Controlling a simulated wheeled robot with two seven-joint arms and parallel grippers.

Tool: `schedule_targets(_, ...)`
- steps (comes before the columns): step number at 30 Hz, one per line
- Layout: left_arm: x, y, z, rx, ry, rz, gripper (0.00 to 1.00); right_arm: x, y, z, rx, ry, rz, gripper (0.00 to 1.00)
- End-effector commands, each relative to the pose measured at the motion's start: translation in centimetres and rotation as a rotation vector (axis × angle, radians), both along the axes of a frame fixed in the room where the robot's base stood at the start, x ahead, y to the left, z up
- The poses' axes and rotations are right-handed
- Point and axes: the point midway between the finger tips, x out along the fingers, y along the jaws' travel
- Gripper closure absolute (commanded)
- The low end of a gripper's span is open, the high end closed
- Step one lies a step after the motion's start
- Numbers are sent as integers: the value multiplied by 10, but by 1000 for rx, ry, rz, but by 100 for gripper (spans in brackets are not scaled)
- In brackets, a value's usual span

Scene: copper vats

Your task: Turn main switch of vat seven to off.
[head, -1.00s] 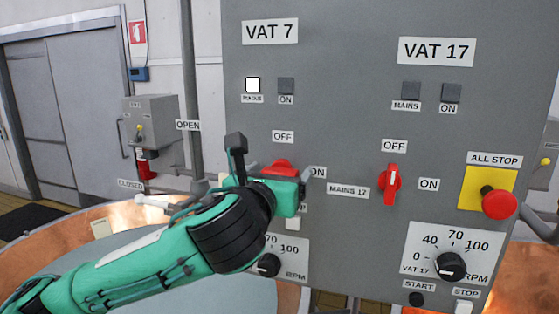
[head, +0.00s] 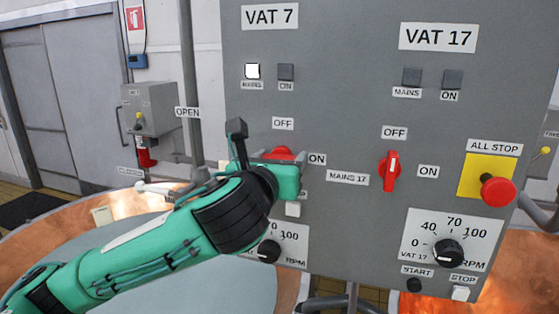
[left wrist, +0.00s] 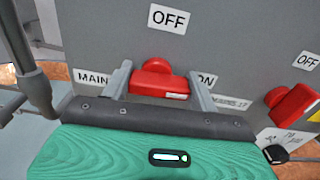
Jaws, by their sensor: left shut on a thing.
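The red main switch of vat 7 (head: 280,153) sits on the grey panel under its OFF label (head: 283,123), left of an ON label (head: 317,159). In the head view my left gripper (head: 281,166) covers its lower part. The left wrist view shows the red switch (left wrist: 157,78) between the two fingers of my left gripper (left wrist: 156,84), which is shut on it. Its handle looks crosswise rather than upright, but its exact setting is hard to tell. The VAT 7 mains lamp (head: 252,71) is lit white; its ON lamp (head: 286,72) is dark. My right gripper is out of view.
The red vat 17 switch (head: 390,171) stands upright to the right, toward its OFF label. A red all-stop button (head: 497,190) on a yellow plate is farther right. Speed dials sit below. A copper vat (head: 62,232) lies below my left arm.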

Motion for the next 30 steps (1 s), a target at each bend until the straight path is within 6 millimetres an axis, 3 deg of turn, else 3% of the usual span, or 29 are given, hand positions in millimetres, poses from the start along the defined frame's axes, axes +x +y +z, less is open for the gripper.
schedule_targets(8,0,1,-1,-163,52,0,63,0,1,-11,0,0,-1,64)
schedule_targets(30,2,4,0,-828,268,0,63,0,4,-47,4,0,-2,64)
